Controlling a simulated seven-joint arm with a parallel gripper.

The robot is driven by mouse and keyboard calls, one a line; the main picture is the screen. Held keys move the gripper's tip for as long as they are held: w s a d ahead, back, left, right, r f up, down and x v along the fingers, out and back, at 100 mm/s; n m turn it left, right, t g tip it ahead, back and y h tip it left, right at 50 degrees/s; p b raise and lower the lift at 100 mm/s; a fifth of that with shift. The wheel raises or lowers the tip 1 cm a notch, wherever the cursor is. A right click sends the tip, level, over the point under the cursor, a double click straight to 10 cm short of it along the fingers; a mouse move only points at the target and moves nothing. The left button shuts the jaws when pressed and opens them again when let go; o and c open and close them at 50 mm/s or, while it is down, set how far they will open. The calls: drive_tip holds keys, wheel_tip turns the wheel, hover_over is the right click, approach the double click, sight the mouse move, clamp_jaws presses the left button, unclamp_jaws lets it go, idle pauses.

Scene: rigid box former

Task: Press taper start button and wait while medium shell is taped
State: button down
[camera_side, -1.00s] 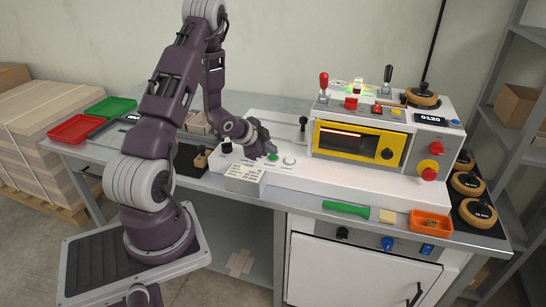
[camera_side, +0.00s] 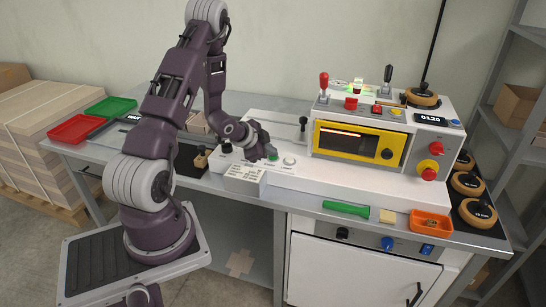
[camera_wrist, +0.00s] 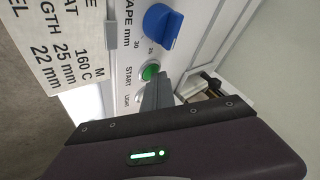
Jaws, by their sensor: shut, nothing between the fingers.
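The green START button (camera_wrist: 151,72) sits on a white panel in the wrist view, below a blue knob (camera_wrist: 161,27). My gripper (camera_wrist: 160,80) is shut and empty, its grey fingertips right beside the button and overlapping its edge. I cannot tell whether they touch it. In the side view my gripper (camera_side: 272,154) is low over the white control panel (camera_side: 300,173), left of the machine with a yellow-framed window (camera_side: 358,142). The window glows faintly inside. I cannot make out the medium shell.
A white label block (camera_side: 244,180) stands close in front of my gripper. A lever post (camera_side: 303,124) rises behind it. Tape rolls (camera_side: 468,183) are at the right.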

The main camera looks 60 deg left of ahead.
drive_tip(key=shift+r, duration=0.85)
drive_tip(key=shift+r, duration=2.5)
wheel_tip(320, 180, up, 6)
hover_over(271, 159)
drive_tip(key=w+d, duration=0.1)
drive_tip(key=d, duration=0.2)
drive_tip(key=s+d+r+n+g+y, duration=0.1)
drive_tip(key=s+d+r+n, duration=0.25)
drive_tip(key=d+r, duration=0.6)
drive_tip(key=s+d+r+g+h, duration=0.1)
drive_tip(key=s+d+h, duration=0.1)
drive_tip(key=s+d, duration=0.7)
drive_tip(key=s+d+r+n+g+h, duration=0.1)
drive_tip(key=s+d+r+h, duration=0.1)
drive_tip(key=s+d, duration=0.7)
drive_tip(key=shift+s+d+r, duration=0.2)
drive_tip(key=shift+s+r, duration=0.05)
drive_tip(key=shift+s, duration=0.15)
